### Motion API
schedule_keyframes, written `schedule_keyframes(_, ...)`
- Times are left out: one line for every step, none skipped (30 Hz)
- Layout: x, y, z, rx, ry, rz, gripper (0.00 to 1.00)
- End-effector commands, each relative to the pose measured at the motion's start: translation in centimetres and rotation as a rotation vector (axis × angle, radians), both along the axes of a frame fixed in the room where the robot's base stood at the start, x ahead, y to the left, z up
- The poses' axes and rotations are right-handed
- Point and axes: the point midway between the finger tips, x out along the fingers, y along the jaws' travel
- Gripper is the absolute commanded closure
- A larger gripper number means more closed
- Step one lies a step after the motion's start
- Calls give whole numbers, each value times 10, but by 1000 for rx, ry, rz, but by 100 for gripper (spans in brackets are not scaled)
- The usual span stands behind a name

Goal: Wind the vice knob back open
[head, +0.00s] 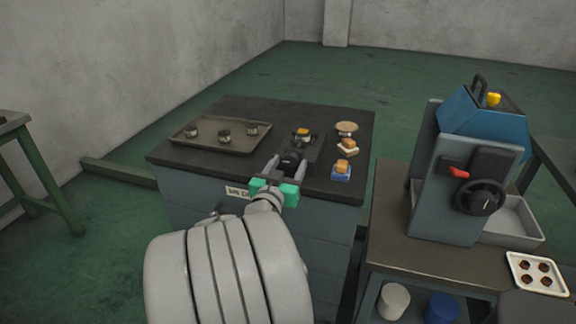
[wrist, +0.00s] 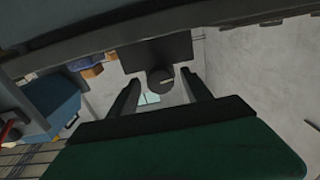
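The vice (head: 312,152) is a small dark block on the dark bench top, with a yellow piece (head: 303,132) on it. Its round dark knob (head: 291,160) faces the front edge of the bench. In the wrist view the vice (wrist: 158,51) is a dark block with the knob (wrist: 160,80) standing out from it. My gripper (head: 287,165) is at the front of the vice, one finger on each side of the knob. In the wrist view my gripper (wrist: 163,82) is open, with a gap visible between each finger and the knob.
A metal tray (head: 221,150) with several small dark parts lies left of the vice. Several small blocks, one on a blue base (head: 341,176), stand close on its right. A blue-grey machine (head: 449,190) with a handwheel stands on the right-hand table.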

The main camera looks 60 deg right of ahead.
Motion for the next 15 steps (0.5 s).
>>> schedule_keyframes(0, 0, 0, 0, 0, 0, 48)
schedule_keyframes(0, 0, 0, 0, 0, 0, 50)
schedule_keyframes(0, 0, 0, 0, 0, 0, 53)
schedule_keyframes(0, 0, 0, 0, 0, 0, 56)
schedule_keyframes(0, 0, 0, 0, 0, 0, 58)
schedule_keyframes(0, 0, 0, 0, 0, 0, 62)
schedule_keyframes(0, 0, 0, 0, 0, 0, 64)
schedule_keyframes(0, 0, 0, 0, 0, 0, 66)
schedule_keyframes(0, 0, 0, 0, 0, 0, 70)
schedule_keyframes(0, 0, 0, 0, 0, 0, 72)
schedule_keyframes(0, 0, 0, 0, 0, 0, 75)
schedule_keyframes(0, 0, 0, 0, 0, 0, 78)
schedule_keyframes(0, 0, 0, 0, 0, 0, 80)
schedule_keyframes(0, 0, 0, 0, 0, 0, 83)
schedule_keyframes(0, 0, 0, 0, 0, 0, 86)
